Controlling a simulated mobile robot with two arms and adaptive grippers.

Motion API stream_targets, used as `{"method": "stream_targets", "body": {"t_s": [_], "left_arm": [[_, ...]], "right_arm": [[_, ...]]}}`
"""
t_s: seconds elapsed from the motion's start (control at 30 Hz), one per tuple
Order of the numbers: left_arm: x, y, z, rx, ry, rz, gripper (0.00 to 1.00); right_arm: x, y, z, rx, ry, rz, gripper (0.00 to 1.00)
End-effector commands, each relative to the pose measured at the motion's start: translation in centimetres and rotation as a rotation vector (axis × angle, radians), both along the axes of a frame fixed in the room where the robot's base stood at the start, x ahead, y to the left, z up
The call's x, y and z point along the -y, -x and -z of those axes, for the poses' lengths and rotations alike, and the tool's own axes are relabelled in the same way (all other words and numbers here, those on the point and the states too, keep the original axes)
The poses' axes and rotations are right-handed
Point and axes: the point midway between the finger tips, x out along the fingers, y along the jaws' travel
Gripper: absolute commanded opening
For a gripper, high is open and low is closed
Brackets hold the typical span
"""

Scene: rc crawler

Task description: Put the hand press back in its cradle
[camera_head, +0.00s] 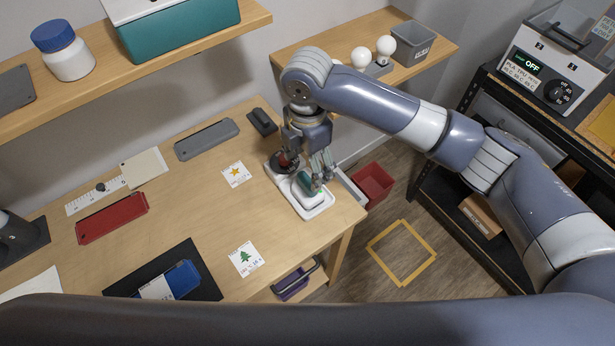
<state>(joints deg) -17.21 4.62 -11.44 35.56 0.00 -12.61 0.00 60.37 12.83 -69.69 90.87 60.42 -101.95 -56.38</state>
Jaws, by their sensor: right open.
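The white cradle (314,209) lies at the right end of the wooden desk. What looks like the hand press, with a dark round part and a red patch (284,161), is at the cradle's far end, partly hidden by my wrist. A small teal piece (304,181) shows at the cradle's middle, beside the fingers; I cannot tell if it belongs to the press. My right gripper (322,182) points down over the cradle, open, with its fingers close to the teal piece. Whether they touch it is too small to tell. My left gripper is out of view.
A dark grey flat case (206,139) and a small black item (262,122) lie left of the cradle. A star card (236,174) and tree card (245,259) lie nearby. A red bin (373,184) stands beyond the desk's right edge. A shelf with bulbs (361,57) is behind.

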Motion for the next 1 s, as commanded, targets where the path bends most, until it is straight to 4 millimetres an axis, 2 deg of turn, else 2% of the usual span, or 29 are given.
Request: {"method": "stream_targets", "body": {"t_s": [0.2, 0.33, 1.0], "left_arm": [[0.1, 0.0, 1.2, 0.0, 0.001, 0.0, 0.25], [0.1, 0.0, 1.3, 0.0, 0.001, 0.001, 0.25], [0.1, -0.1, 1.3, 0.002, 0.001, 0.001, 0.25]], "right_arm": [[-0.1, 0.0, -3.6, 0.002, -0.001, -0.001, 0.71], [-0.1, 0.0, -4.7, 0.001, -0.001, -0.001, 0.71], [-0.1, 0.1, -5.0, -0.001, 0.0, 0.0, 0.71]]}}
